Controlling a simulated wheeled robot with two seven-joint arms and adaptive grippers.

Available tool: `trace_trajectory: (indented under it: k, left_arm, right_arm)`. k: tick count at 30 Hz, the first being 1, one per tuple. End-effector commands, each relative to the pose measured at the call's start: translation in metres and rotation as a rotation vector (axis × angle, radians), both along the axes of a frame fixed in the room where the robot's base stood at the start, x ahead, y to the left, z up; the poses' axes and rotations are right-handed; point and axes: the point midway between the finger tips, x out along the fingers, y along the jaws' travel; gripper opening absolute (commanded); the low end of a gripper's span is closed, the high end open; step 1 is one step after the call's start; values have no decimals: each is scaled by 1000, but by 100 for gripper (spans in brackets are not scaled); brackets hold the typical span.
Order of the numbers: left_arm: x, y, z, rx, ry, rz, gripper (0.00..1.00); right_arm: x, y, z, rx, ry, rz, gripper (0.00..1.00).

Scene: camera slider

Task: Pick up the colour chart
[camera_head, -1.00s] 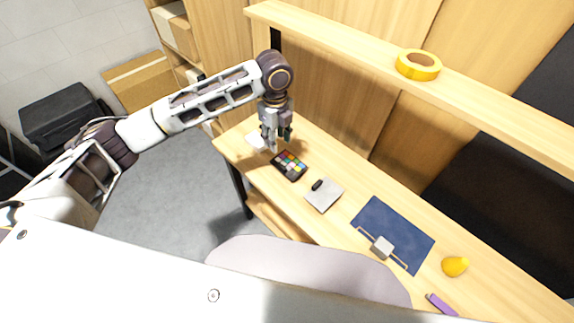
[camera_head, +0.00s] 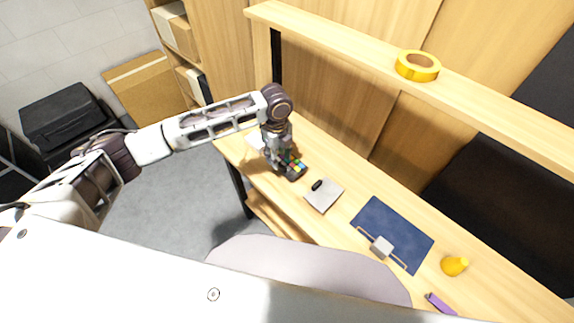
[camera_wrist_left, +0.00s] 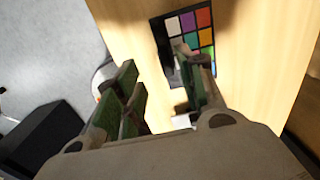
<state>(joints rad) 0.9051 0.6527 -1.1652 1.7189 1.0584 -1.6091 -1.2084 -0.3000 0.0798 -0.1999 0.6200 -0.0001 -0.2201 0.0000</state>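The colour chart (camera_head: 297,169), a dark board with bright coloured squares, lies on the wooden desk. My left gripper (camera_head: 280,170) points down at its left end and hides part of it. In the left wrist view the chart (camera_wrist_left: 203,20) shows at the top, right of centre. There my left gripper (camera_wrist_left: 158,80) has its green-padded fingers spread apart. The right finger overlaps the chart's lower part, and the left finger is over bare wood. I cannot tell whether a finger touches the chart. My right gripper is not in view.
A grey pad (camera_head: 323,201) with a small black item (camera_head: 317,185) lies close to the chart. Further right are a blue mat (camera_head: 400,222) with a grey block (camera_head: 381,247), a yellow object (camera_head: 454,266) and a purple item (camera_head: 440,304). A raised shelf (camera_head: 340,43) holds a yellow ring (camera_head: 418,66).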

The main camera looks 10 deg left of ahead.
Motion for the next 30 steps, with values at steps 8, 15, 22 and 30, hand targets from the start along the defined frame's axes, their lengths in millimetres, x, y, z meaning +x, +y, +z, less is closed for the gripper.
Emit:
trace_trajectory:
  k: [8, 15, 22, 30]
  left_arm:
    - [0, 0, -1, 0, 0, 0, 39]
    - [3, -2, -15, 2, 1, 0, 39]
    - [6, -4, -40, 1, 1, 0, 39]
    - [6, -4, -52, 1, -1, -1, 39]
  right_arm:
    - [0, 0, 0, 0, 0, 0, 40]
    - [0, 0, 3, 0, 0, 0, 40]
    - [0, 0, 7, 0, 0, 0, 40]
    - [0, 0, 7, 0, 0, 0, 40]
